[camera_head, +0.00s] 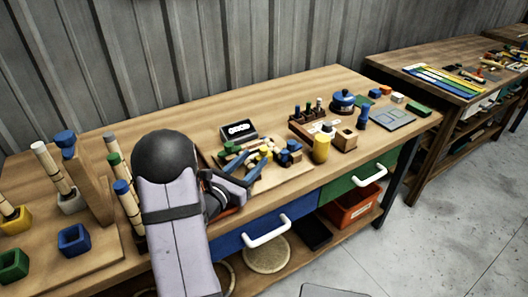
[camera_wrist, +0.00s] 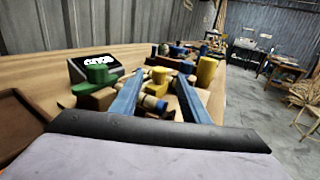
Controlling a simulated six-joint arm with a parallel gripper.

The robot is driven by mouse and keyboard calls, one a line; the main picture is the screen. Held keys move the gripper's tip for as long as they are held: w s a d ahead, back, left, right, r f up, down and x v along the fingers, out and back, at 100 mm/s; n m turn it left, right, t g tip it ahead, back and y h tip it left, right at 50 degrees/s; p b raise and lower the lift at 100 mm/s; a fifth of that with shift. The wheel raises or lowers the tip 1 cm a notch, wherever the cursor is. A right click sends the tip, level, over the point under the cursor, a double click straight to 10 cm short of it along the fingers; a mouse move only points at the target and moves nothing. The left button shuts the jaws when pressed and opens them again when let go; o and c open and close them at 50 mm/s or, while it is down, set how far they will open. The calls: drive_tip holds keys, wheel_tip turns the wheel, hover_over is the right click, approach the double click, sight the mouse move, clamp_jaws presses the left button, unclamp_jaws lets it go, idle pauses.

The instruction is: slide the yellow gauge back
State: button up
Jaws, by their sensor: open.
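A wooden board (camera_head: 296,179) on the bench carries green, yellow and blue pieces on wooden blocks. A yellow piece (camera_head: 263,151), which looks like the yellow gauge, is in the middle, between the green piece (camera_head: 230,148) and the blue piece (camera_head: 291,146). In the wrist view the yellow piece (camera_wrist: 160,74) shows between the far ends of my fingers, with the green piece (camera_wrist: 97,75) to the left. My gripper (camera_head: 248,164) is open, its two blue fingers pointing toward the pieces. I cannot tell whether they touch the yellow piece.
A black display box (camera_head: 238,130) stands behind the board. A yellow cylinder (camera_head: 321,147) and a rack of tools (camera_head: 308,119) are to the right. Upright rods and colored cups, including a blue cup (camera_head: 74,240), stand at the left. The bench front edge has drawers with white handles.

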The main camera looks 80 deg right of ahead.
sight(262, 151)
drive_tip(key=shift+p+x, duration=0.9)
drive_tip(key=shift+x, duration=2.75)
drive_tip(key=shift+c, duration=0.4)
clamp_jaws()
